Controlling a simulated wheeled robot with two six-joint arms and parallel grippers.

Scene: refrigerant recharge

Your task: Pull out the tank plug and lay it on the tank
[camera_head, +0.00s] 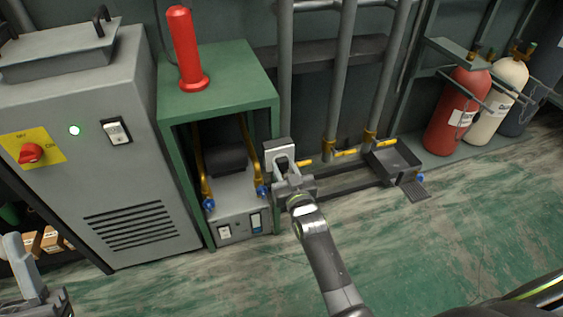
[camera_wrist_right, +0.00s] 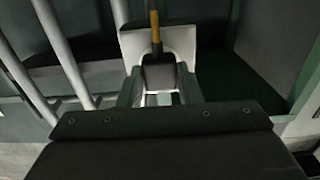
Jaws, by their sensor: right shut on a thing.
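My right gripper (camera_head: 284,170) is at a small socket box with a pale face (camera_head: 277,150), on the right side of the green cabinet (camera_head: 222,98). In the right wrist view, the gripper's fingers (camera_wrist_right: 160,88) are shut on a black plug (camera_wrist_right: 158,73) with a yellow cord rising from it. The white socket plate (camera_wrist_right: 183,42) is right behind the plug; I cannot tell whether they are still joined. A grey unit (camera_head: 232,190) with a dark rounded body (camera_head: 229,160) sits inside the cabinet; which part is the tank is unclear. My left gripper (camera_head: 35,285) is at the lower left.
A red beacon (camera_head: 186,50) stands on the cabinet. A grey machine (camera_head: 115,160) with a red switch is on the left. Vertical pipes (camera_head: 340,80) and a low dark tray (camera_head: 393,160) are on the right. Gas cylinders (camera_head: 457,112) stand farther right. The green floor in front is clear.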

